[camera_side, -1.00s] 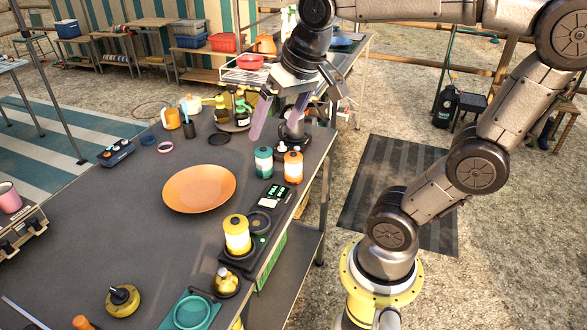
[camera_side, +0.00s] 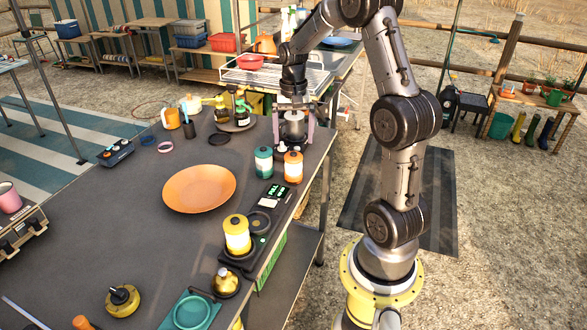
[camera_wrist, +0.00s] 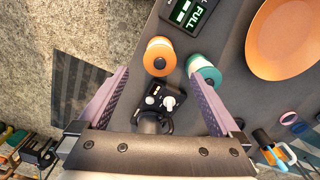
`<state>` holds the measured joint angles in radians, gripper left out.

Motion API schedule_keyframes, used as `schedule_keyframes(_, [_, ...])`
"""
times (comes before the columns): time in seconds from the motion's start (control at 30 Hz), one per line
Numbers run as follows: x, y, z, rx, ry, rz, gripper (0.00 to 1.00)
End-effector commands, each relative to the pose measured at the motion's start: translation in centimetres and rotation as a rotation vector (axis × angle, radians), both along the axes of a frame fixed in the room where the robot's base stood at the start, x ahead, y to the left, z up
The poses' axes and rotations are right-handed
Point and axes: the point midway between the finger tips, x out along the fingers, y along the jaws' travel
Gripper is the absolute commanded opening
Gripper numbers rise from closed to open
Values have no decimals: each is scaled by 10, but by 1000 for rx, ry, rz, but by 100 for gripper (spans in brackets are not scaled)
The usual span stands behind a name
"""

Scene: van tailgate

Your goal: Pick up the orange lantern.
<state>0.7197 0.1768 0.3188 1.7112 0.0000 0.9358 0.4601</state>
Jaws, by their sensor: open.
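The orange lantern (camera_side: 293,167) stands upright near the right edge of the dark table, with a pale band around its body. It shows from above in the wrist view (camera_wrist: 160,57), just beyond my fingertips. A teal lantern (camera_side: 264,161) stands close on its left; in the wrist view the teal lantern (camera_wrist: 204,75) is close to my right finger. My gripper (camera_side: 292,140) points down behind the orange lantern, open. In the wrist view my gripper (camera_wrist: 158,82) has a dark device with pale knobs (camera_wrist: 165,99) between its fingers; whether they touch it cannot be told.
A yellow lantern (camera_side: 237,236) stands on a dark stand nearer the camera, close to a lit display (camera_side: 275,194). A large orange plate (camera_side: 199,208) lies to the left. Bottles on a round tray (camera_side: 236,126) stand left of my gripper.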

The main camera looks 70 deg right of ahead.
Motion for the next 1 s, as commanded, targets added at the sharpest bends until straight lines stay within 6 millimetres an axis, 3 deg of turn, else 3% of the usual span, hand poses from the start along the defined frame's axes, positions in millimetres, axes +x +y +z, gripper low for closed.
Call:
schedule_keyframes(0.1, [0,1,-21,3,3,1,100])
schedule_keyframes(0.37, [0,1,-40,1,1,2,100])
schedule_keyframes(0.7, [0,-1,-83,1,2,1,100])
schedule_keyframes(1.0, [0,-1,-88,-1,0,2,100])
